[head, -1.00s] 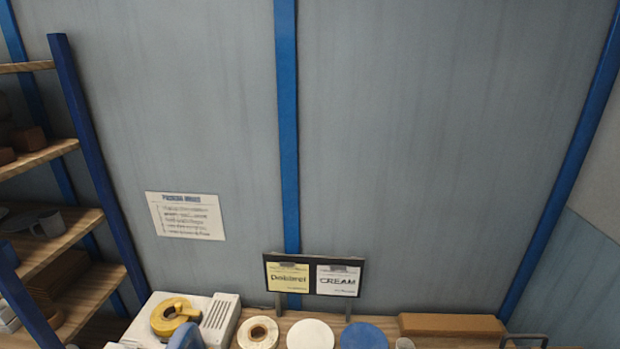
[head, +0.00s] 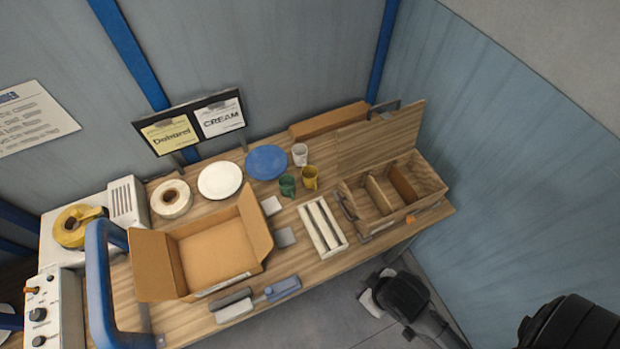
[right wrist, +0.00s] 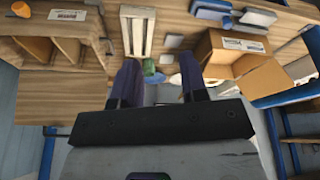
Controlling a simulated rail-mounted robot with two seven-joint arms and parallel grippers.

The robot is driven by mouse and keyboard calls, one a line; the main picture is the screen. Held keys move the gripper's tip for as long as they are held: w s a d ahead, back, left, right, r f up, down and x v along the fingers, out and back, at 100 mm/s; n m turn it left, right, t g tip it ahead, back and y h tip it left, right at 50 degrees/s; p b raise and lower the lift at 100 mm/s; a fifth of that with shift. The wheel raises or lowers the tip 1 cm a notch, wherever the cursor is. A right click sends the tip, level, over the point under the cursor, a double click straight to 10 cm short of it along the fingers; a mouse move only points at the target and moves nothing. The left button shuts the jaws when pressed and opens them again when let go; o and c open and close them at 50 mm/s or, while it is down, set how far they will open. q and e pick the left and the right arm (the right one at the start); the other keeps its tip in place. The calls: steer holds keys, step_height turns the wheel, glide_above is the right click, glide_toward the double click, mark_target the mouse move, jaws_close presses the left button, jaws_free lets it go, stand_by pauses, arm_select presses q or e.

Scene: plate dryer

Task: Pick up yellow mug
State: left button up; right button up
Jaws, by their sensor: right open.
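The yellow mug (head: 310,177) stands upright on the wooden table in the head view, right of the green mug (head: 287,186) and below the white cup (head: 299,154). My right gripper (right wrist: 159,66) is open and empty, its two dark fingers spread in the right wrist view. The green mug (right wrist: 151,67) shows between the fingers there, beyond them. I cannot make out the yellow mug in that view; the left finger may hide it. In the head view my right arm's end (head: 396,296) is off the table's front edge, well apart from the mugs. My left gripper is not in view.
Right of the mugs stands a wooden divided box (head: 425,180). In front lies a white slotted tray (head: 322,228). A blue plate (head: 266,161) and white plate (head: 220,181) lie left. An open cardboard box (head: 213,250) stands front left. Little free room surrounds the mugs.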

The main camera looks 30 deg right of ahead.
steer(key=o, duration=0.8)
steer(key=shift+c, duration=0.2)
steer(key=shift+w, duration=0.15)
